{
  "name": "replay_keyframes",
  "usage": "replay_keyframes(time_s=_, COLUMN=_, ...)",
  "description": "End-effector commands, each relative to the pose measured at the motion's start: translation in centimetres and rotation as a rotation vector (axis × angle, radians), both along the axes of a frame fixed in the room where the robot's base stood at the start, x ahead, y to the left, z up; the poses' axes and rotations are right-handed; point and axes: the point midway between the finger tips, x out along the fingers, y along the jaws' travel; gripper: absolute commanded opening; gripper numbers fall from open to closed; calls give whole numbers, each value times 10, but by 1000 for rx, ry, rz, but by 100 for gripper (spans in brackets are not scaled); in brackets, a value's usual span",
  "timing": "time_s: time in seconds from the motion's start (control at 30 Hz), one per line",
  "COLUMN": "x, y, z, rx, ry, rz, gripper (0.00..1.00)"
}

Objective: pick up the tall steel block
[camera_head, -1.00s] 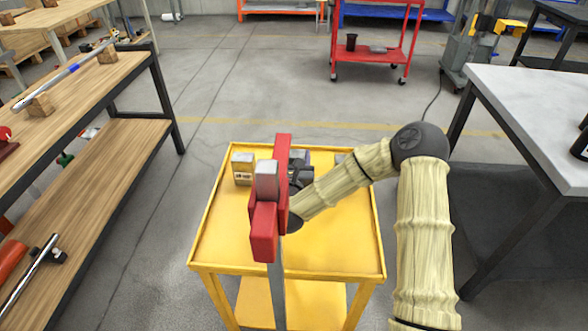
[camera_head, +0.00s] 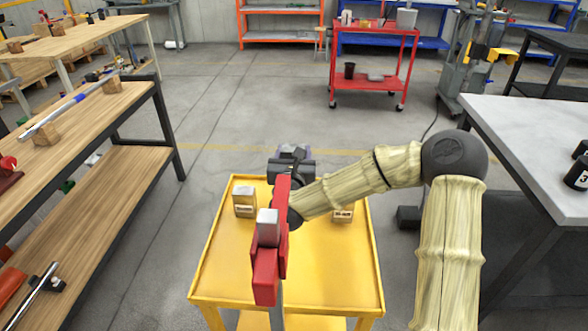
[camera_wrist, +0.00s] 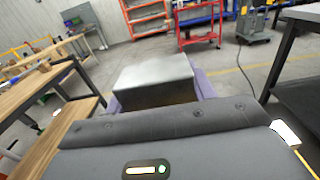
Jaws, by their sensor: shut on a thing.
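The steel block (camera_wrist: 158,82) fills the middle of the wrist view, with a pale grey top and a dark near face. The purple fingers (camera_wrist: 203,84) of my gripper lie along its sides, shut on it. In the head view my gripper (camera_head: 291,153) is dark with purple fingertips and appears above the far edge of the yellow cart (camera_head: 325,262). The block there is small and mostly hidden by the gripper. The wrist view shows floor and distant furniture beyond the block, with no surface touching it visible.
A wooden workbench (camera_head: 85,125) is at left, a grey-topped table (camera_head: 530,135) at right. A red cart (camera_head: 375,95) stands farther back across open floor.

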Motion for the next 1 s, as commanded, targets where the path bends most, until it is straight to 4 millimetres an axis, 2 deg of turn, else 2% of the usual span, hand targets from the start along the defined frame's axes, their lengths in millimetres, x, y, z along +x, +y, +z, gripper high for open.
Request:
replay_keyframes(time_s=0.03, x=0, y=0, z=17, rx=1, ry=-9, rz=-1, gripper=0)
replay_keyframes(time_s=0.1, x=0, y=0, z=30, rx=2, ry=-8, rz=-1, gripper=0)
replay_keyframes(time_s=0.3, x=0, y=0, z=50, rx=0, ry=-6, rz=0, gripper=0)
replay_keyframes(time_s=1.0, x=0, y=0, z=53, rx=1, ry=-5, rz=0, gripper=0)
